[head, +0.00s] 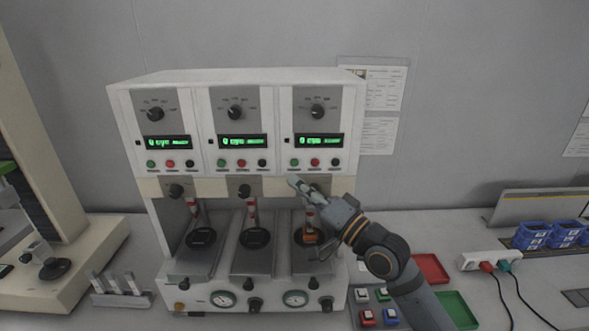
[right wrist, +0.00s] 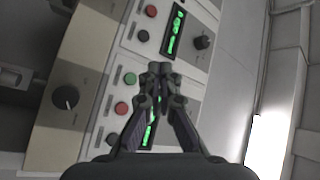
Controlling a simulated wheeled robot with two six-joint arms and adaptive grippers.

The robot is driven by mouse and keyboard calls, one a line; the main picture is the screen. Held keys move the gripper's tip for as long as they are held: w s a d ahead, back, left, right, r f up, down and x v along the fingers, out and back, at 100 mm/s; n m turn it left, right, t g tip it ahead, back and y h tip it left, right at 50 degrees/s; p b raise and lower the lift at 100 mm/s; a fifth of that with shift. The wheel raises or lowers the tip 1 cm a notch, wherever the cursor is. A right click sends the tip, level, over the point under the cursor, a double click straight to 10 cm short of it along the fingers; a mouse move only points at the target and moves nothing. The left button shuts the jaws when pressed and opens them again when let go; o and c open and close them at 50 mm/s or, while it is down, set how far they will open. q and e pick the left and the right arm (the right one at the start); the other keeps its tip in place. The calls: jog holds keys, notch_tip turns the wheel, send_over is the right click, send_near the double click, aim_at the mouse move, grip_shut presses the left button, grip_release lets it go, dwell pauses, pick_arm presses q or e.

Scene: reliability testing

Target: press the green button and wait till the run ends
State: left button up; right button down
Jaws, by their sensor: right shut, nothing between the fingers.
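A white test machine (head: 235,80) has three stations side by side, each with a dial, a lit display and a row of green, red and black buttons. The right station's green button (head: 295,162) also shows in the right wrist view (right wrist: 130,78). My right gripper (head: 293,181) is shut and empty, its tips just below that button in the head view. In the right wrist view the fingertips (right wrist: 160,68) are beside the button, apparently apart from it. The right station's display (head: 319,141) shows green text too small to read surely. My left gripper is not in view.
The other green buttons (head: 150,163) are further left. An orange piece (head: 311,238) sits in the right bay, partly behind my arm. Red (head: 431,268) and green (head: 459,310) trays, a power strip (head: 489,260) and blue bins (head: 532,235) lie to the right.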

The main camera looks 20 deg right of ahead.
aim_at(294, 163)
jog(key=w+d+b, duration=0.1)
jog(key=w+b, duration=0.1)
jog(key=w, duration=0.3)
jog(key=shift+w+d+b, duration=0.3)
jog(key=shift+w, duration=0.1)
dwell(1.1)
jog(key=shift+w+d, duration=0.15)
jog(key=shift+w, duration=0.25)
